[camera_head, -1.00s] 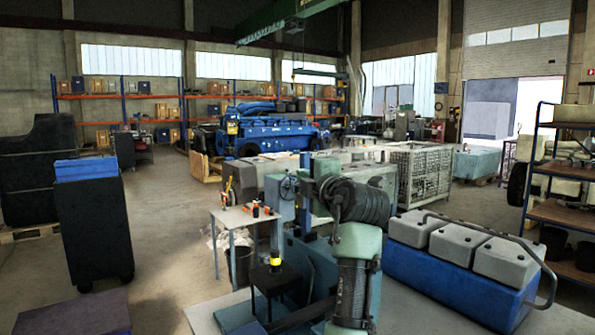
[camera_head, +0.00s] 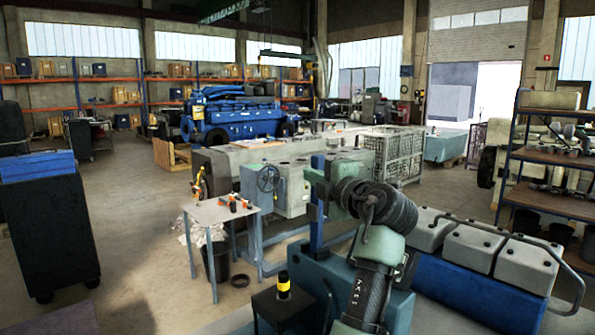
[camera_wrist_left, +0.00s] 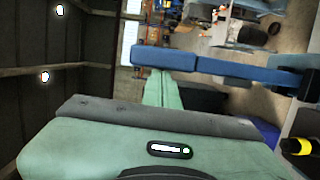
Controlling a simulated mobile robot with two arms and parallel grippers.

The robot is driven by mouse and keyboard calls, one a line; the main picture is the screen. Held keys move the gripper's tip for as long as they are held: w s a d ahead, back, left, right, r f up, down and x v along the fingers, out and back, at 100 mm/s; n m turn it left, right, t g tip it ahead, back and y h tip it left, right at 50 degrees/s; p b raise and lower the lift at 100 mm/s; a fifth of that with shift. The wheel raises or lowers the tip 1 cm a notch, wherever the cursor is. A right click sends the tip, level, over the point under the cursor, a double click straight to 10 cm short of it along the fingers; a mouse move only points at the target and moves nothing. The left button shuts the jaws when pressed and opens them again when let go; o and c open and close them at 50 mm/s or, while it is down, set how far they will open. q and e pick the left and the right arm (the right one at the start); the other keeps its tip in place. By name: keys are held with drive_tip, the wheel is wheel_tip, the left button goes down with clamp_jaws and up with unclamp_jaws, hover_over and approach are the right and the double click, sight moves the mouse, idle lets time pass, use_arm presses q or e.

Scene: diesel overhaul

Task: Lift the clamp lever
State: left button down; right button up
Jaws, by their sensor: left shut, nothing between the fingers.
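My left arm (camera_head: 372,262), green with black corrugated sleeves, rises from the bottom of the head view and bends left. Its gripper (camera_wrist_left: 160,88) shows in the wrist view as two long green fingers, shut, with nothing between them. A blue upright bar (camera_head: 317,215) stands on a teal base right at the gripper. In the wrist view the blue bar (camera_wrist_left: 215,66) crosses at the fingertips and hides their ends; contact cannot be told. A short yellow-and-black grip (camera_head: 283,287) stands on a black box below left. I cannot tell which part is the clamp lever. My right gripper is not seen.
A small table (camera_head: 218,210) with orange-handled tools stands left of the bar. A blue crate-like unit with grey blocks (camera_head: 497,256) lies at right. A black cabinet (camera_head: 50,235) stands at far left. The floor between cabinet and table is clear.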

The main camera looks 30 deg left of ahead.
use_arm(q)
drive_tip(key=shift+w+d+r+m, duration=0.15)
drive_tip(key=shift+w+d+m, duration=0.25)
drive_tip(key=shift+w, duration=0.2)
drive_tip(key=shift+w+d+r+m, duration=0.1)
drive_tip(key=shift+w+d+m, duration=0.25)
drive_tip(key=shift+w, duration=0.2)
drive_tip(key=shift+a, duration=0.15)
